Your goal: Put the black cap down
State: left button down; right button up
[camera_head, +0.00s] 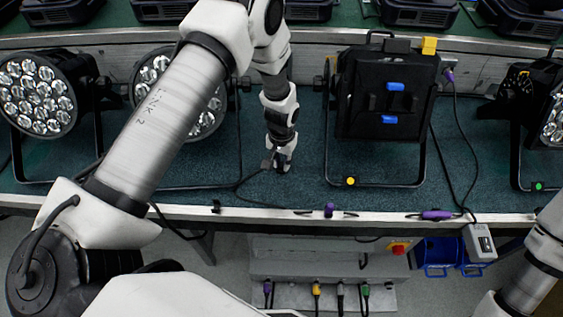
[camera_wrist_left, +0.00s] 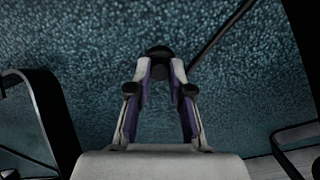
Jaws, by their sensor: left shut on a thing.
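My left gripper (camera_head: 281,162) is low over the teal bench top, between two par-can stands. In the left wrist view the left gripper (camera_wrist_left: 159,68) is shut on the small black cap (camera_wrist_left: 158,54), which sits between the fingertips. The cap is close to the teal surface; I cannot tell whether it touches it. In the head view I cannot clearly make out the cap at the fingertips. Of my right arm, only a part shows at the lower right; its gripper is out of view.
Par cans stand left (camera_head: 38,95), behind my arm (camera_head: 205,118) and right (camera_head: 388,95) of the gripper, with another at the far right (camera_head: 527,92). A black cable (camera_wrist_left: 217,36) lies close by. Purple connectors (camera_head: 436,215) line the bench's front edge. Bench below the gripper is clear.

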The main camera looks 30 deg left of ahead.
aim_at(282, 164)
pick_arm(q)
jog(key=c, duration=1.5)
grip_release()
jog(key=shift+f, duration=0.1)
jog(key=o, duration=0.4)
jog(key=shift+o, duration=0.2)
notch_tip(282, 164, up, 12)
jog(key=b, duration=0.1)
